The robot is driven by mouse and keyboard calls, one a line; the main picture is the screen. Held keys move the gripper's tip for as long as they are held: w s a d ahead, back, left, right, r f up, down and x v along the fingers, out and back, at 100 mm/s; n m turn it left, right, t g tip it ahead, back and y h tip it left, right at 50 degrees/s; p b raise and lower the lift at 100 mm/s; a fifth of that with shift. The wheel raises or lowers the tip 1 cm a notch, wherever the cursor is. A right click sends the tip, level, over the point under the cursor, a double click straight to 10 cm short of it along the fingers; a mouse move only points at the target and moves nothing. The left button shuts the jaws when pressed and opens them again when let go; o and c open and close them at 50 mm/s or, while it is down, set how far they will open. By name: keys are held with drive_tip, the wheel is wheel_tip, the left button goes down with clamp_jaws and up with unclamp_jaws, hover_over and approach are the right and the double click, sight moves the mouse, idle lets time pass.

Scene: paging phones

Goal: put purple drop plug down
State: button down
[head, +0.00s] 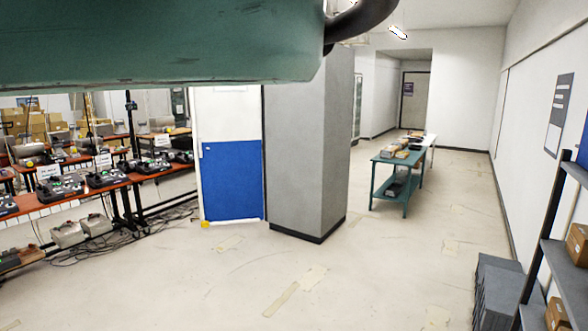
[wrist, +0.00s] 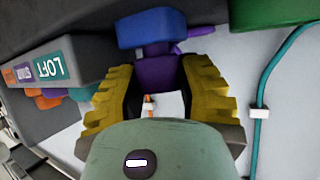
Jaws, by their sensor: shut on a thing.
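In the wrist view, the purple drop plug (wrist: 156,72) sits between the two yellow fingers of my gripper (wrist: 158,84). The gripper is shut on it. A short purple cord (wrist: 194,32) shows just above the right finger. A blue block (wrist: 151,28) lies directly beyond the plug in the picture; I cannot tell whether they touch. Neither the plug nor the gripper shows in the head view.
In the wrist view, a grey panel carries a LOFT label (wrist: 50,68), with orange and teal pieces below. A green block (wrist: 270,10) and teal cable (wrist: 266,85) are at right. The head view shows red benches with phones (head: 105,178), a grey pillar (head: 308,150) and open floor.

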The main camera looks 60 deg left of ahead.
drive_tip(key=shift+f+b, duration=0.35)
drive_tip(key=shift+b, duration=0.1)
drive_tip(key=c, duration=0.7)
unclamp_jaws()
drive_tip(key=shift+r, duration=0.2)
drive_tip(key=shift+r+p, duration=0.25)
drive_tip(key=shift+p, duration=0.25)
drive_tip(key=shift+w+a+b, duration=0.1)
drive_tip(key=shift+a+b, duration=0.2)
drive_tip(key=shift+b, duration=0.4)
drive_tip(key=b+v, duration=0.9)
drive_tip(key=v, duration=0.2)
drive_tip(key=shift+a+r, duration=0.1)
drive_tip(key=shift+a, duration=0.1)
